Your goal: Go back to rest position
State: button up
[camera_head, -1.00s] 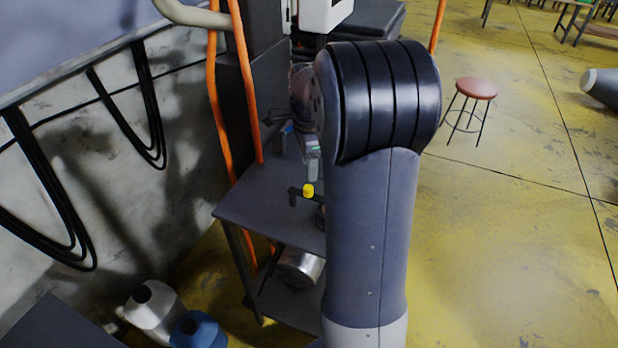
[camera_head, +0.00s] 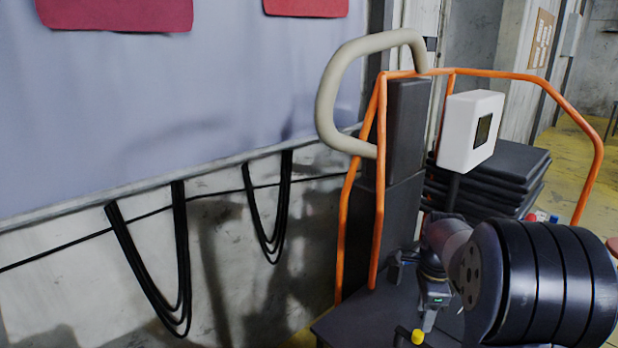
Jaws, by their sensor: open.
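My gripper (camera_head: 430,318) is at the lower right, pointing down over a dark tabletop (camera_head: 362,322) on the cart. The gripper is open, and I see nothing held in it. A small yellow-topped item (camera_head: 417,337) shows just below and left of the fingers, at the frame's bottom edge. I cannot tell whether the gripper touches it. My dark ribbed arm joint fills the lower right corner and hides the right part of the tabletop.
Orange rails (camera_head: 379,190) and a beige curved handle (camera_head: 330,95) rise around the cart. A white box with a screen (camera_head: 470,130) and stacked dark pads (camera_head: 500,175) stand behind my gripper. A wall with hanging black cables (camera_head: 182,250) is at the left.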

aim_at(420, 332)
notch_tip(420, 332, down, 7)
jog(key=shift+r, duration=0.2)
jog(key=shift+d, duration=0.1)
jog(key=shift+r, duration=0.1)
dwell(0.4)
